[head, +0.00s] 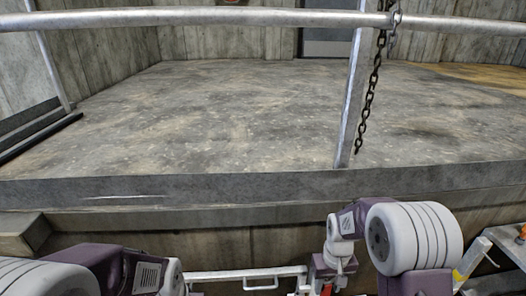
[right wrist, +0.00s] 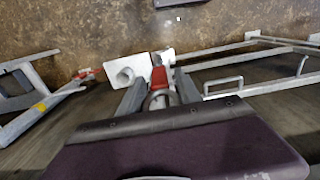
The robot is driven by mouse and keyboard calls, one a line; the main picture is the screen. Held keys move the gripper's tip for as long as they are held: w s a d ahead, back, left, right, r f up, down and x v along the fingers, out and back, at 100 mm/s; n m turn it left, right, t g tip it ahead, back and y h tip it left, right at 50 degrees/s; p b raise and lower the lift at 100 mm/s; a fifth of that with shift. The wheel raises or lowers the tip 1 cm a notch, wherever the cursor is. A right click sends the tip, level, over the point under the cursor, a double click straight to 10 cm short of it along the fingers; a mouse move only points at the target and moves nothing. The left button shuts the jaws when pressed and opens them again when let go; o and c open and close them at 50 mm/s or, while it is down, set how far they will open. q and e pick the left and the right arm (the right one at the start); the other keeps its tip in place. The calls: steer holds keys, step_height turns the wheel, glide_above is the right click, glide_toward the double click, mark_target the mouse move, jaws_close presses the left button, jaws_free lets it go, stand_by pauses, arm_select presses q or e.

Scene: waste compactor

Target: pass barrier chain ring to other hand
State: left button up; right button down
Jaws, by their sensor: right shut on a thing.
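My right gripper (right wrist: 160,94) is shut in the right wrist view. Between its two grey fingers is a small piece with a red body and a grey rounded part, apparently the barrier chain ring (right wrist: 158,78). In the head view my right gripper (head: 324,287) is at the bottom edge, partly cut off, with a bit of red at it. A dark chain (head: 368,100) hangs from the top rail beside the post, its lower end loose. My left arm comes in at the lower left; its gripper is outside the picture.
A grey rail (head: 200,16) runs across the top, with a post (head: 352,95) at the platform edge. A concrete platform (head: 220,115) lies beyond. A metal frame with a handle (head: 262,284) is left of my right gripper. A white holed block (right wrist: 128,70) is near the fingers.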

steer(key=s+m, duration=0.1)
steer(key=s, duration=0.2)
steer(key=shift+s, duration=0.15)
steer(key=shift+f, duration=0.1)
